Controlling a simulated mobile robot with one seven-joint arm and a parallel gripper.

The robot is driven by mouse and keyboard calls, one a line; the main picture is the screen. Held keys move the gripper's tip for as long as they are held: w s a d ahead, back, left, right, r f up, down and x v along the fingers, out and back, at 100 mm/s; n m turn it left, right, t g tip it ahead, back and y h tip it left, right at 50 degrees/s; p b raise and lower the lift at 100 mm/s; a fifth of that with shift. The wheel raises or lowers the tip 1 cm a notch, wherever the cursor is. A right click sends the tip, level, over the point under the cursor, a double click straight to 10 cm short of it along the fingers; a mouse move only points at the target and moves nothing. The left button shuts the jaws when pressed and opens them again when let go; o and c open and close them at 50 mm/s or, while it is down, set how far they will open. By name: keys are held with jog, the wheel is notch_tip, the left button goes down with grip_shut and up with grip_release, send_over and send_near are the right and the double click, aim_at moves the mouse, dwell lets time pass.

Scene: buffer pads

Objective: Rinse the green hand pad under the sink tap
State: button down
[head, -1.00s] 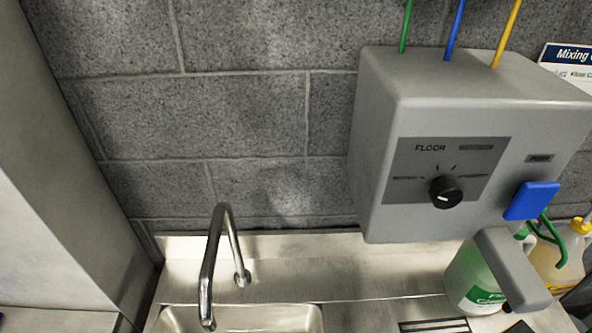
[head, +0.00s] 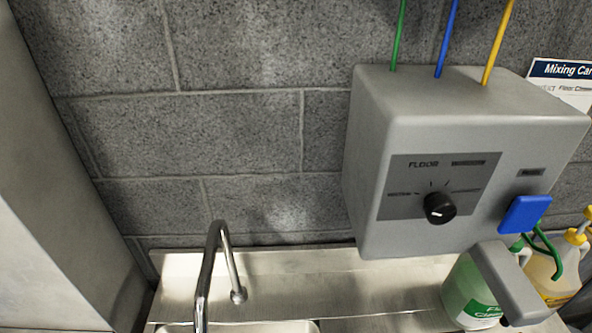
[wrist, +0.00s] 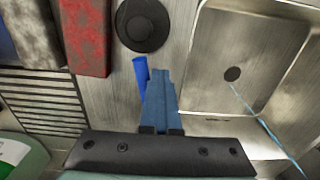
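No green hand pad shows in either view. The sink tap (head: 207,270) is a bent metal pipe at the lower left of the head view. Below it only the back rim of the sink basin shows. The sink (wrist: 215,45) shows at the upper right of the wrist view, with a dark drain (wrist: 232,74). A thin pale blue streak (wrist: 262,122) runs from near the drain to the lower right; it looks like water. My gripper (wrist: 162,76) has its blue-grey fingers together beside the sink's left edge, with nothing visible between them. It is outside the head view.
A grey dispenser (head: 440,160) with a knob and blue button hangs on the wall. A green bottle (head: 470,290) and a yellowish bottle (head: 548,275) stand under it. A red pad (wrist: 85,35), a grey pad (wrist: 38,30) and a black round object (wrist: 143,24) lie left of the sink.

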jog(key=shift+d, duration=0.65)
jog(key=shift+w+d, duration=0.15)
jog(key=shift+d, duration=0.45)
jog(key=shift+w+d, duration=0.15)
jog(key=shift+d, duration=0.4)
jog(key=shift+b, duration=0.3)
jog(key=shift+w+d+b, duration=0.5)
jog(key=shift+w+d, duration=0.15)
jog(key=shift+d, duration=0.35)
jog(key=r+p, duration=0.1)
jog(key=p, duration=0.1)
jog(key=s+a+r+p, duration=0.1)
jog(key=r+p, duration=0.1)
jog(key=a+r+p, duration=0.1)
jog(key=r+p, duration=0.1)
jog(key=shift+s+p, duration=0.25)
jog(key=shift+p, duration=0.1)
